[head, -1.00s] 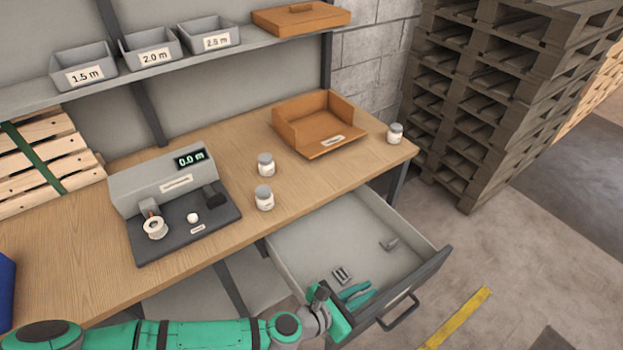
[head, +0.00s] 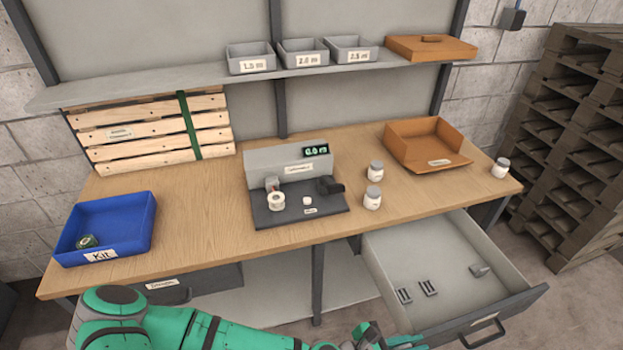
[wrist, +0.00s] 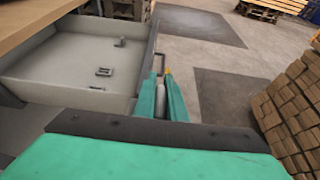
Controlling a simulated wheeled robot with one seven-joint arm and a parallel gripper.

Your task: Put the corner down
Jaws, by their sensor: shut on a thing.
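My gripper (head: 408,341) is at the bottom edge of the head view, near the front left of the open drawer (head: 415,252). In the wrist view my gripper (wrist: 161,82) is shut on a narrow pale grey piece, the corner (wrist: 160,98), mostly hidden between the teal fingers. The drawer (wrist: 55,92) lies to the left of the fingers there. Two small grey slotted pieces (head: 428,288) and (head: 404,296) lie on the drawer floor, and one grey angled piece (head: 480,270) lies farther right.
On the bench (head: 200,225) stand a blue Kit bin (head: 105,240) with a small item inside, a grey device with a display (head: 290,165), white jars (head: 372,198) and an orange tray (head: 425,150). Pallets (head: 580,150) are stacked at the right. The drawer has much bare floor.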

